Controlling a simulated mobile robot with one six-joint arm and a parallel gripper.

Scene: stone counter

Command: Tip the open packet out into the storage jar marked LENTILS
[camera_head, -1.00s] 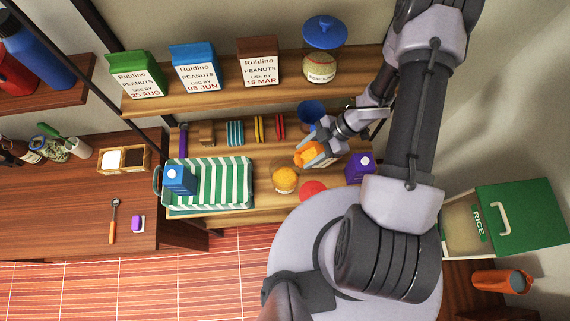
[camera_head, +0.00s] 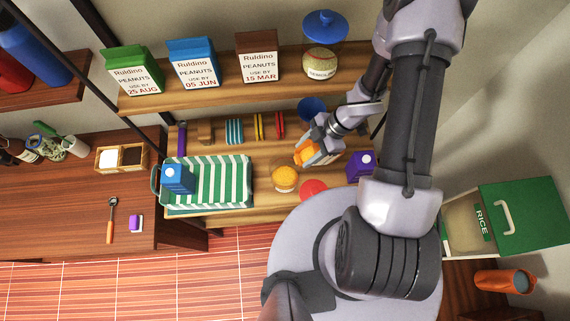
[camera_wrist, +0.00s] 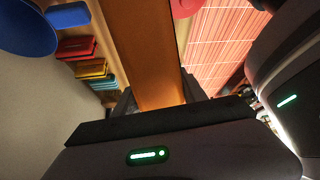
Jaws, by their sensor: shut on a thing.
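My gripper (camera_head: 318,148) is shut on an orange packet (camera_head: 304,157), tilted with one end to the lower left. The packet also fills the middle of the wrist view (camera_wrist: 148,55); its mouth cannot be made out. A clear jar (camera_head: 285,178) with yellow-orange contents stands on the shelf, just below and left of the packet in the head view. No LENTILS label can be read on it. Whether anything is falling from the packet cannot be told.
A red disc (camera_head: 313,189) and a purple carton (camera_head: 360,166) are close by. A green-striped tray (camera_head: 244,183) holds a blue carton (camera_head: 177,179). A blue vessel (camera_head: 311,106) stands behind my gripper. The SEMOLINA jar (camera_head: 322,63) is on the upper shelf.

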